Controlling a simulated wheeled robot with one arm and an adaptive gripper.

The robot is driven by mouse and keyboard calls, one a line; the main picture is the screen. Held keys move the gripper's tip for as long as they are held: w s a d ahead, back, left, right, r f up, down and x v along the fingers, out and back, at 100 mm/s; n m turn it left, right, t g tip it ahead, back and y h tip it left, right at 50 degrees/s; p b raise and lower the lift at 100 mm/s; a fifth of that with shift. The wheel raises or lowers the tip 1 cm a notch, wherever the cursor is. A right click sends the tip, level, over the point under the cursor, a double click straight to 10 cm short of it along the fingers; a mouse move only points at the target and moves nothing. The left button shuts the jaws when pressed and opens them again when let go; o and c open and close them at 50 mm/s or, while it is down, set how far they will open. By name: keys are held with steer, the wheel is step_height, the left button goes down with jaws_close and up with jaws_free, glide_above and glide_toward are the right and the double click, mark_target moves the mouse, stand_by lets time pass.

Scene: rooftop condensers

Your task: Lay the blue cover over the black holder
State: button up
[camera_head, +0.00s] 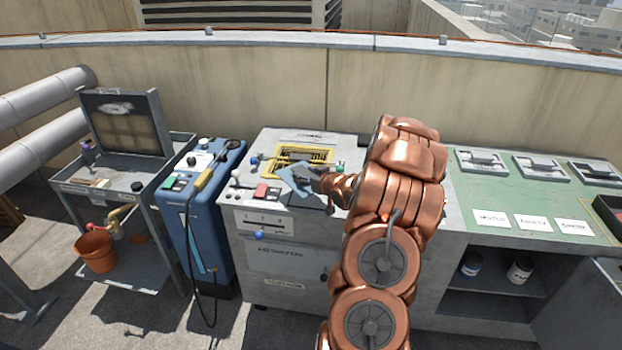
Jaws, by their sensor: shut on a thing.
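My copper-coloured arm reaches up over the grey bench, and my gripper (323,180) is small and partly hidden by its own wrist. It is shut on a flat blue-grey piece, the blue cover (292,178), which is tilted over the bench top. A yellow-framed dark slotted recess (318,156) lies just behind the cover. I cannot tell whether the black holder is in this recess or hidden behind the cover or arm. Whether the cover touches anything below is also unclear.
A red block (261,192) and a white-knobbed lever stand left of the cover. A blue cabinet (197,220) with a cable stands further left, beside a grey cart (150,187). Right of my arm, a green mat (475,190) holds white cards and grey trays.

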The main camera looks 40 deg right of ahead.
mark_target(312, 202)
steer(key=shift+s+d+f, duration=0.4)
steer(key=shift+s+d, duration=0.2)
steer(key=shift+d, duration=0.05)
steer(key=shift+f+b, duration=2.6)
steer(key=shift+f, duration=0.6)
steer(key=shift+f, duration=0.4)
steer(key=o, duration=1.4)
steer(key=shift+s, duration=0.1)
steer(key=v, duration=1.2)
